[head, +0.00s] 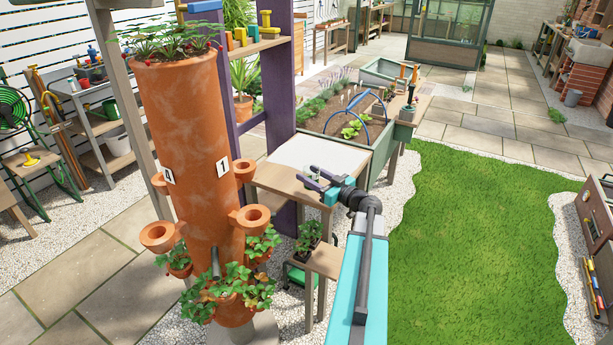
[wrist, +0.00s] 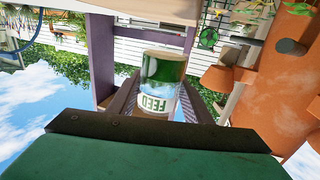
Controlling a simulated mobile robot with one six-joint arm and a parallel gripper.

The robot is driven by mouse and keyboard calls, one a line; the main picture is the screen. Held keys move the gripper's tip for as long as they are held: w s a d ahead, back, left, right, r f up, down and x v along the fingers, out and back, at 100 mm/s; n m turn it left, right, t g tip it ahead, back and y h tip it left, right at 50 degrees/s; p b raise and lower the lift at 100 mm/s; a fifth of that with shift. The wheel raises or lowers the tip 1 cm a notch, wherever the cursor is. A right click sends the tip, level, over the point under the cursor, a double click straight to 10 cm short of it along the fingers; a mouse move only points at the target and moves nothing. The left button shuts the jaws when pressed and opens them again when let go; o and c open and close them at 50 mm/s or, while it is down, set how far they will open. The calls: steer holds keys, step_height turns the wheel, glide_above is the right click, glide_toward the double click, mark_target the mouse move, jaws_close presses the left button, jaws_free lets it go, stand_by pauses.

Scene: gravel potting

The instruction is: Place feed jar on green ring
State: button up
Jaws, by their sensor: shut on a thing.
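The feed jar (wrist: 161,88) shows in the wrist view as a clear jar with a green end and a white label reading FEED, upside down in that picture. My gripper (wrist: 163,105) has its two dark fingers on either side of the jar and is shut on it. In the head view my gripper (head: 316,179) is over the wooden table near its front edge, and the jar is small and hard to make out between the fingers. I cannot make out a green ring in either view.
A tall terracotta planter (head: 190,140) with side cups stands left of my gripper. A table with a white top (head: 318,152) lies behind it. A raised bed (head: 345,128) with a blue hoop is beyond. A small potted plant (head: 309,234) sits on a low stand. Grass is clear at right.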

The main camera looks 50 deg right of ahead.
steer(key=shift+w+d+f, duration=0.1)
steer(key=shift+w+d, duration=0.45)
steer(key=shift+w, duration=0.3)
steer(key=shift+w+d+f, duration=0.1)
steer(key=shift+w+d, duration=0.4)
steer(key=shift+w, duration=0.3)
steer(key=shift+w+d+f, duration=0.1)
steer(key=shift+w+d, duration=0.45)
steer(key=shift+w, duration=0.3)
steer(key=shift+f+p, duration=0.3)
steer(key=shift+f, duration=1.45)
steer(key=shift+f, duration=0.1)
steer(key=o, duration=1.3)
steer(key=s+b, duration=0.1)
steer(key=s, duration=1.1)
steer(key=shift+a, duration=0.1)
steer(key=shift+o, duration=0.2)
